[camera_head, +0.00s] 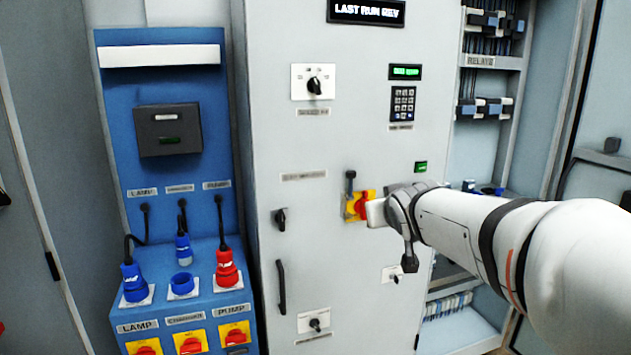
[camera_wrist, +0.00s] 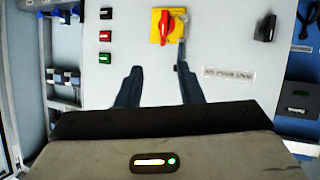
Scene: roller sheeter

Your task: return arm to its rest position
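My arm (camera_head: 470,232) reaches in from the right of the head view, in front of the grey cabinet door (camera_head: 335,240). Its wrist end covers part of the red rotary handle (camera_head: 361,206) on its yellow plate. In the wrist view my gripper (camera_wrist: 160,88) has its two dark fingers apart, with only grey door panel between them; it is open and empty. The red handle (camera_wrist: 168,24) on its yellow plate stands beyond the fingertips, with a dark lever (camera_wrist: 182,52) beside it. The fingers look clear of both. I cannot make out the fingertips in the head view.
A blue panel (camera_head: 165,185) with plugs and sockets stands at the left. A dark door handle (camera_head: 281,287) and several knobs stick out of the grey door. An open bay (camera_head: 485,140) with relays lies right of it, partly behind my arm.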

